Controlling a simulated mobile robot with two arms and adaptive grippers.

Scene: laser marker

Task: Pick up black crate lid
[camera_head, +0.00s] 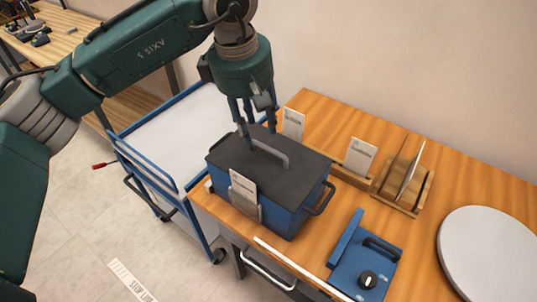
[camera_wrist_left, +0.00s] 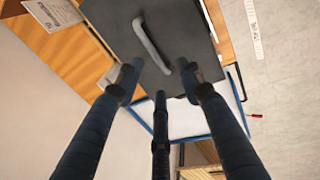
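The black crate lid (camera_head: 290,177) lies on top of a blue crate (camera_head: 288,220) on the wooden table, with a grey bar handle (camera_head: 268,151) on its upper face. My left gripper (camera_head: 252,118) points down over the lid's far left part, by the handle's end. In the left wrist view the lid (camera_wrist_left: 125,48) and its handle (camera_wrist_left: 150,42) lie beyond the spread fingers of my left gripper (camera_wrist_left: 165,78). The fingers are apart, with nothing seen between them. I cannot tell whether a fingertip touches the lid. My right gripper is not in view.
A white card (camera_head: 244,195) stands in front of the crate. More cards (camera_head: 359,157) stand in wooden holders behind it. A blue box with a black knob (camera_head: 365,262) and a round white plate (camera_head: 492,262) are to the right. A blue-railed cart (camera_head: 170,140) stands left.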

